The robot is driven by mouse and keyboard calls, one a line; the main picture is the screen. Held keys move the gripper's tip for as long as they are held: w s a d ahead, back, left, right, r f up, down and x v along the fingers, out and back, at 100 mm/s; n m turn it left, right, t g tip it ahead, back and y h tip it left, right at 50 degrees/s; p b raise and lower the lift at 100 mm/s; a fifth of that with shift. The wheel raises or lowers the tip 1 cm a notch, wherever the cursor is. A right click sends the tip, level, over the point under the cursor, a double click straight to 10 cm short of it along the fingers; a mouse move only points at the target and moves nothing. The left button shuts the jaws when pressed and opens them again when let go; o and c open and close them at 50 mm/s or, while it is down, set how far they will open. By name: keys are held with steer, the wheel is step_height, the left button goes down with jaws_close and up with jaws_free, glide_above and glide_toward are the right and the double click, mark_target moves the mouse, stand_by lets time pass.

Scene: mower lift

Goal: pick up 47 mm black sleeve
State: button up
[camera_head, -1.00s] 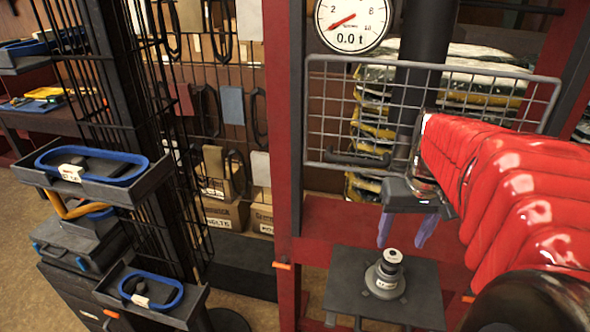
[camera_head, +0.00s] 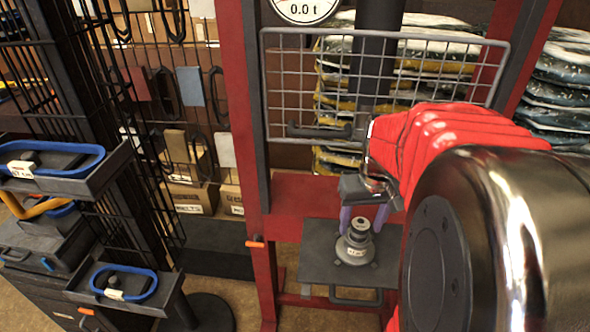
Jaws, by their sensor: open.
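My gripper (camera_head: 363,218) is open, with two purple fingertips pointing down at the press plate (camera_head: 315,262). A stepped grey piece (camera_head: 352,250) with a small white tag stands upright on that plate. A darker round part (camera_head: 360,226) with a pale top sits on it. The fingertips appear on either side of this top part; I cannot tell whether they touch it. A small dark part (camera_head: 112,281) also lies in the lower left tray (camera_head: 165,292), inside a blue ring.
A red press frame (camera_head: 250,130) stands left of the plate, with a wire guard (camera_head: 290,85) behind my gripper. An upper left tray (camera_head: 112,166) holds another blue ring (camera_head: 85,160) and a tagged dark part. Bagged stacks (camera_head: 565,75) fill the back right.

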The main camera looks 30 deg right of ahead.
steer(key=shift+w+f, duration=0.1)
steer(key=shift+f, duration=0.55)
jaws_close()
stand_by(0.5)
